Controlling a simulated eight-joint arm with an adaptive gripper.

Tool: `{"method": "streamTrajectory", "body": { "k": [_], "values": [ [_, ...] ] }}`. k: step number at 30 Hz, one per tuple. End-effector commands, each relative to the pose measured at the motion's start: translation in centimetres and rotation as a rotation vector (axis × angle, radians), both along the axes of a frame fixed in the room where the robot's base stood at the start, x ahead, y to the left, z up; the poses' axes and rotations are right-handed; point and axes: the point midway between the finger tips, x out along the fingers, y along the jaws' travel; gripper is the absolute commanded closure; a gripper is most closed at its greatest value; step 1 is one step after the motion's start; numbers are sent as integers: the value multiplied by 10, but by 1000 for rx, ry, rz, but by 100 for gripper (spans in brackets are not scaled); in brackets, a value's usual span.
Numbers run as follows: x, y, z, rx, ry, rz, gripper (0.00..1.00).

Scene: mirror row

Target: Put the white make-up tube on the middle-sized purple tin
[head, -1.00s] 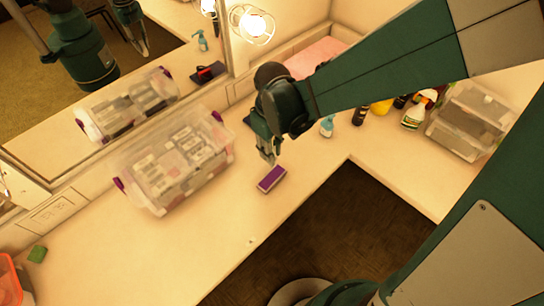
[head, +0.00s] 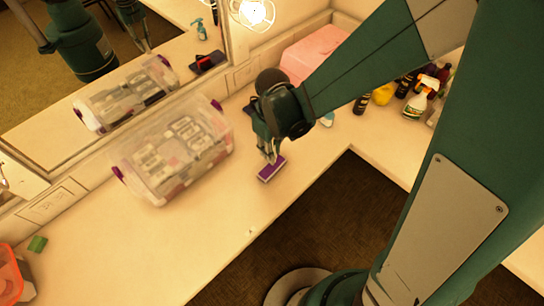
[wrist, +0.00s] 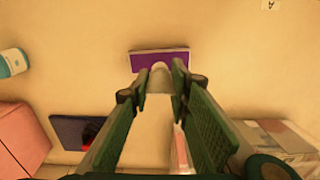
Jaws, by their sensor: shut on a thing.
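A purple tin (head: 271,169) with pale sides lies flat on the counter near its front edge; it also shows in the wrist view (wrist: 160,62). My gripper (head: 270,155) is just above the tin's far end in the head view. In the wrist view my gripper (wrist: 160,88) is shut on the white make-up tube (wrist: 160,78). The tube's rounded end overlaps the tin's near edge there. I cannot tell whether the tube touches the tin. The fingers mostly hide the tube in the head view.
A clear box with purple latches (head: 178,155) stands left of my gripper, against the mirror. A dark tray (wrist: 78,132) and a pink box (head: 312,52) are behind it. Bottles (head: 420,98) stand at the right.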

Motion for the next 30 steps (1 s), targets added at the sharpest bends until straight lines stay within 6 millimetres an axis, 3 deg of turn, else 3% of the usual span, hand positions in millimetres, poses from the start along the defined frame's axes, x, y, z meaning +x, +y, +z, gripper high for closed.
{"method": "streamTrajectory", "body": {
  "k": [8, 19, 30],
  "values": [
    [0, 0, -8, 0, 0, 0, 91],
    [0, 0, -39, 0, 0, 0, 91],
    [0, 0, -42, 0, 0, 0, 91]
  ]
}}
